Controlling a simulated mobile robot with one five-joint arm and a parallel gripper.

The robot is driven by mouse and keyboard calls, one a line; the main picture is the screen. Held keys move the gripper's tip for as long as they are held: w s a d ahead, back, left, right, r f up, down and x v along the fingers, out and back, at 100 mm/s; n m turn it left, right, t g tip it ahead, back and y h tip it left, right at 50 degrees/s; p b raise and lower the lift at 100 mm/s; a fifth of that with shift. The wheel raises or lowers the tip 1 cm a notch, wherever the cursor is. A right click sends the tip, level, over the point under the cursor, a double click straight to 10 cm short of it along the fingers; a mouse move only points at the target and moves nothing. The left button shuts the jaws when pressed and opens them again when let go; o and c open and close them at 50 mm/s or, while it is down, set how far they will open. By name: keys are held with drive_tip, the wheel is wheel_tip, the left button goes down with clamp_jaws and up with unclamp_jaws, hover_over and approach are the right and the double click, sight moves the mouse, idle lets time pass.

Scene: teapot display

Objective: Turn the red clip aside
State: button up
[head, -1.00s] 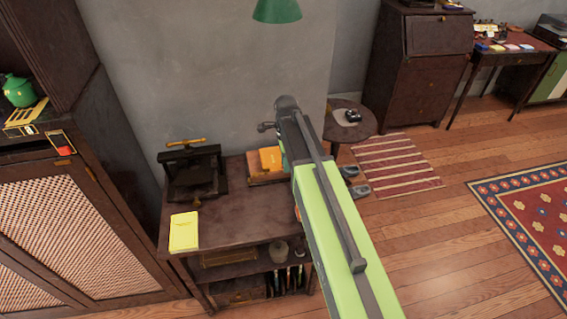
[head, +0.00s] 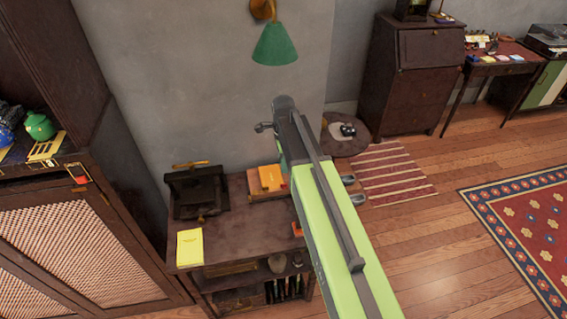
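A small red piece (head: 81,180), possibly the red clip, shows at the front edge of the dark cabinet (head: 60,162) on the left. It is too small to tell its shape or how it is turned. A green teapot (head: 40,126) stands on the cabinet shelf, with part of a blue teapot (head: 6,134) at the left picture edge. My green and grey arm reaches up through the middle of the picture. My gripper (head: 266,127) is at its far end, well right of the cabinet and apart from it; its fingers are not clear.
A low brown table (head: 240,222) beside the cabinet holds a black press (head: 198,193), a yellow booklet (head: 190,248) and an orange box (head: 268,180). A green wall lamp (head: 275,45) hangs above. Open wooden floor (head: 420,250) lies to the right.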

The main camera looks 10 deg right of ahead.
wheel_tip(320, 180, up, 7)
drive_tip(key=p, duration=0.5)
drive_tip(key=s+f+n+b, duration=0.2)
drive_tip(key=s+n, duration=1.2)
drive_tip(key=n, duration=0.4)
drive_tip(key=shift+s+a+f, duration=0.15)
drive_tip(key=shift+s+f, duration=0.25)
